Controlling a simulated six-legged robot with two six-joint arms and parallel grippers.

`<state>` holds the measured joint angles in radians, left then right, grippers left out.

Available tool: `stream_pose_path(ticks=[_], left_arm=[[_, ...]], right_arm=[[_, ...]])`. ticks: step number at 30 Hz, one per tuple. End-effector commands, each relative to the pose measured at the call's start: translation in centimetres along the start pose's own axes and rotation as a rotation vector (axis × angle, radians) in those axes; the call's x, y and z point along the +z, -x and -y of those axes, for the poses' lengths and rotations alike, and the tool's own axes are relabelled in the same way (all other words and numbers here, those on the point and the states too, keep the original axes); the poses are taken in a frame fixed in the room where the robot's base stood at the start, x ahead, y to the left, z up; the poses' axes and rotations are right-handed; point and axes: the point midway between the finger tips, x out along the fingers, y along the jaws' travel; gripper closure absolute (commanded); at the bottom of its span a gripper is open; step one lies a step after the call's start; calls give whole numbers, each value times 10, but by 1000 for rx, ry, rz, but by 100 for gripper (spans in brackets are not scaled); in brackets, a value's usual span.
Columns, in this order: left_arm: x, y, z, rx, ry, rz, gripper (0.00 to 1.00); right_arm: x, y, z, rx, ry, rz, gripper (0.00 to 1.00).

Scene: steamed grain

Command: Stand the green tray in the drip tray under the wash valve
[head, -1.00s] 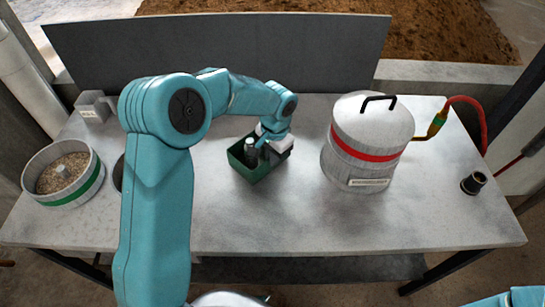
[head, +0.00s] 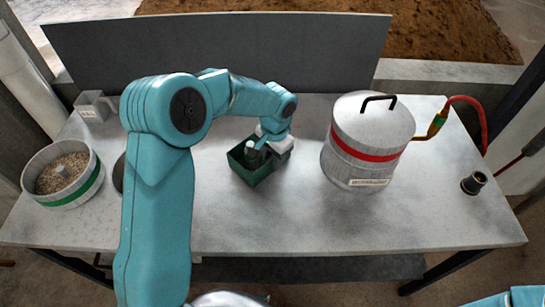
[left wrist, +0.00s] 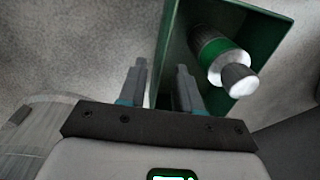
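A round, shallow tray (head: 75,194) with a green band stands at the left of the table and holds grain around a central knob. My left gripper (left wrist: 160,75) is over a dark green open box (head: 240,168), which also shows in the left wrist view (left wrist: 262,22). Its fingers are apart, one on each side of the box's near wall. A grey cylinder (head: 252,154) with a green band and pale cap leans inside the box (left wrist: 218,55), beside the fingers. A dark round opening (head: 118,178) is mostly hidden behind my left arm. I cannot identify the wash valve for sure.
A lidded metal pot (head: 368,130) with a red band stands right of centre. A black cup-like fitting (head: 474,182) is at right, a grey block (head: 92,106) at back left. The front middle is clear.

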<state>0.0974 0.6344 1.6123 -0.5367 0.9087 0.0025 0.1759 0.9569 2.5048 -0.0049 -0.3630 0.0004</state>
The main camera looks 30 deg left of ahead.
Motion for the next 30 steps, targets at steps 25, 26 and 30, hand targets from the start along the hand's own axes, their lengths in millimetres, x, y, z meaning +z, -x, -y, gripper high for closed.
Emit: stream_pose_path(ticks=[25,26,30], left_arm=[[4,113,-1,-4,357,16,84],[6,112,-1,-6,440,21,84],[20,116,4,-27,859,33,84]], right_arm=[[0,-1,0,0,0,1,63],[0,-1,0,0,0,1,63],[0,-2,-1,0,0,0,63]])
